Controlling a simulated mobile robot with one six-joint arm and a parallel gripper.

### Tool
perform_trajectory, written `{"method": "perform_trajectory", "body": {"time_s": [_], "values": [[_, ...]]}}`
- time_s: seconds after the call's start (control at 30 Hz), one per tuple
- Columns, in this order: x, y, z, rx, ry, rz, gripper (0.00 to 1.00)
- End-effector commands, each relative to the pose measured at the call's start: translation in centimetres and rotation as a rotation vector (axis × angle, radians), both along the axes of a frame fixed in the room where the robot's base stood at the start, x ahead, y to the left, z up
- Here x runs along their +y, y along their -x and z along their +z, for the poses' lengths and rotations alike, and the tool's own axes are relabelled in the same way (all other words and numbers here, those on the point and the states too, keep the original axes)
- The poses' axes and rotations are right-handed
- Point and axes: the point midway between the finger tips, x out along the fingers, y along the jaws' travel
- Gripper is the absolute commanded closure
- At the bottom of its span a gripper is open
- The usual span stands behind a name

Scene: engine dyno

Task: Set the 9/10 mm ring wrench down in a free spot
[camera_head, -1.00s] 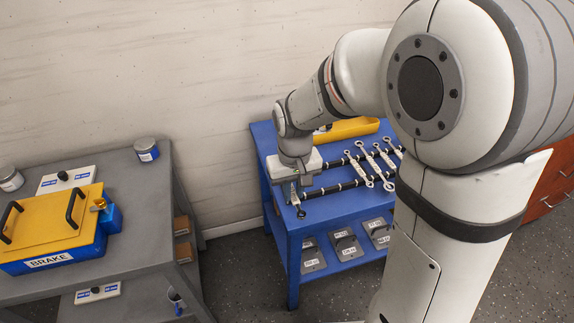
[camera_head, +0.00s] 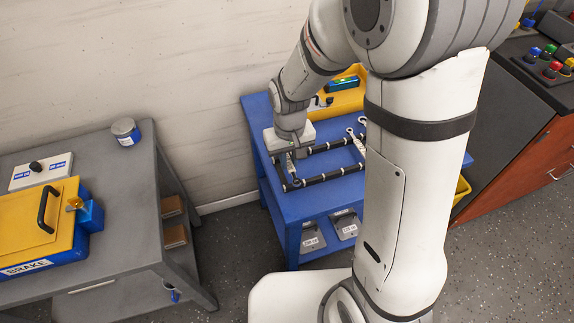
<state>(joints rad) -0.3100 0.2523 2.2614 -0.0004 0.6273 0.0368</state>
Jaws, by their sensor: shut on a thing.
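My gripper (camera_head: 287,158) is over the left end of a black rack on the blue cart (camera_head: 258,118). It is shut on the 9/10 mm ring wrench (camera_head: 292,171), of which only a small part shows below the jaws. The wrench is close to the rack's left end; I cannot tell whether it touches the rack or the cart top. The rest of the wrench is hidden by the gripper.
The rack's two black bars (camera_head: 325,178) run right, bare in the middle. Another wrench (camera_head: 357,143) lies across them beside my arm, which hides the rack's right end. A yellow tray (camera_head: 343,101) stands behind. A grey table (camera_head: 130,228) is at the left.

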Motion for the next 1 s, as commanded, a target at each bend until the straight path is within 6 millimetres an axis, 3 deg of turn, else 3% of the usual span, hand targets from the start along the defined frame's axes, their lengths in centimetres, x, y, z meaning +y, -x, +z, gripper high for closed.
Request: {"method": "perform_trajectory", "body": {"time_s": [0.2,0.57,0.6,0.83,1.0], "values": [[0.0,0.1,-3.0,0.003,0.001,0.001,1.00],[0.1,0.0,-3.5,0.001,0.000,0.002,1.00],[0.1,0.1,-3.3,0.001,0.000,0.002,0.80],[0.1,0.0,-3.2,0.000,0.000,0.002,0.62],[0.1,0.1,-3.2,0.000,0.000,0.003,0.62]]}}
